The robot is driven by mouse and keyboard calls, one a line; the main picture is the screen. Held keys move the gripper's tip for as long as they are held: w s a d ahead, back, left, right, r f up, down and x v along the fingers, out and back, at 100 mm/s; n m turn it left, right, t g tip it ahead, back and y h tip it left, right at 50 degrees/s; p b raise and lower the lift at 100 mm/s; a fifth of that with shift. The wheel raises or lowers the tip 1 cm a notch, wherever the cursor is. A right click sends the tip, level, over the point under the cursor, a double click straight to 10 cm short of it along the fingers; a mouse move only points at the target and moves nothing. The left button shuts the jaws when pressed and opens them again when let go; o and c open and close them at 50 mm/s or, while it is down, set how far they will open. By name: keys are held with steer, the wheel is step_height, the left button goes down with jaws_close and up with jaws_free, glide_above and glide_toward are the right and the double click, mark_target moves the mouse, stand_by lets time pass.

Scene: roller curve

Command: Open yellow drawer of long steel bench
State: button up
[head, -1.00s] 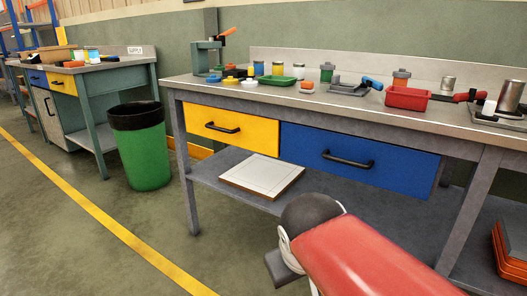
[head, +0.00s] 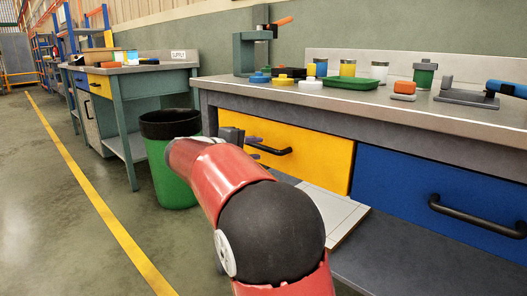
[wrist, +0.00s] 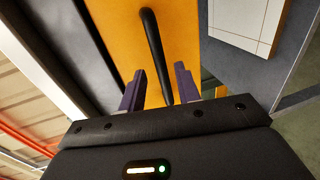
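The yellow drawer (head: 314,159) of the long steel bench (head: 285,101) is shut, left of the blue drawer. Its black bar handle (head: 270,149) is partly hidden by my red arm in the head view. In the wrist view the yellow drawer front (wrist: 184,40) fills the upper middle and the handle (wrist: 155,50) runs down between my fingers. My gripper (wrist: 160,88) is open, with one finger on each side of the handle's lower end and gaps visible. Whether a finger touches it I cannot tell.
The blue drawer (head: 440,203) is right of the yellow one. A white-topped board (head: 335,205) lies on the lower shelf. A green bin (head: 170,160) stands at the bench's left end. A second bench (head: 130,80) is farther back. Floor is clear on the left.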

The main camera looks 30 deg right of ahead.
mark_target(262, 148)
steer(key=shift+x, duration=2.25)
jaws_close()
